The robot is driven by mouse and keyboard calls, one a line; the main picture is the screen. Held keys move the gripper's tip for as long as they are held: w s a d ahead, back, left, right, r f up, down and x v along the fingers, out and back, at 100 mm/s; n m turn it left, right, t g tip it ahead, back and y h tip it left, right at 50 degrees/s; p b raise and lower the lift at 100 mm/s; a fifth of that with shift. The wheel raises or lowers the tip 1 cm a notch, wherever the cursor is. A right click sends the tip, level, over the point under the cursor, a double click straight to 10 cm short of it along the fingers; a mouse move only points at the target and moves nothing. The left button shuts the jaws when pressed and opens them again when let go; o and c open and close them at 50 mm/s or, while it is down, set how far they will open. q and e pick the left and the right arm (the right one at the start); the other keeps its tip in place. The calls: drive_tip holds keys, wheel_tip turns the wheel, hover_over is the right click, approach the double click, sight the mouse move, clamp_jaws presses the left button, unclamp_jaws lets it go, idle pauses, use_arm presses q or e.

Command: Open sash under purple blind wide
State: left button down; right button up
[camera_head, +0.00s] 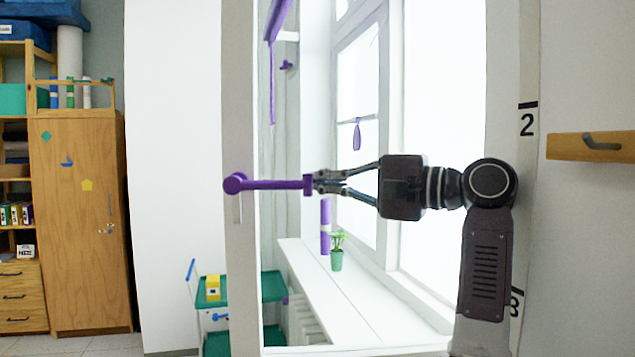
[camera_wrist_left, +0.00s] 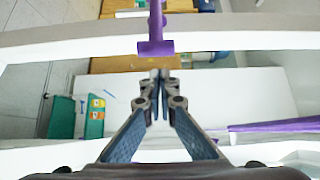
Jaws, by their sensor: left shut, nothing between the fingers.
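A tall white sash frame (camera_head: 240,280) stands in front of me in the head view, and I see a sill and windows through it. A purple bar handle (camera_head: 272,185) sits on its left upright and points right. The handle also shows in the wrist view (camera_wrist_left: 155,47), just beyond the fingertips. My left gripper (camera_head: 322,182) is shut and empty, with its tips by the handle's free end; I cannot tell whether they touch. A purple piece that may be the blind (camera_head: 278,18) hangs at the top. My right gripper is not in view.
A white sill (camera_head: 350,305) carries a potted plant (camera_head: 337,258) and a purple-and-white tube (camera_head: 325,225). A green cart (camera_head: 275,287) stands low behind the sash. A wooden cabinet (camera_head: 82,220) is at left. A wooden strip (camera_head: 565,146) with a hook is on the right.

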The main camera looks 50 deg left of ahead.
use_arm(q)
drive_tip(key=shift+r, duration=0.15)
approach(292, 124)
drive_tip(key=x, duration=0.4)
drive_tip(key=shift+s+a+r, duration=0.1)
drive_tip(key=shift+a, duration=0.15)
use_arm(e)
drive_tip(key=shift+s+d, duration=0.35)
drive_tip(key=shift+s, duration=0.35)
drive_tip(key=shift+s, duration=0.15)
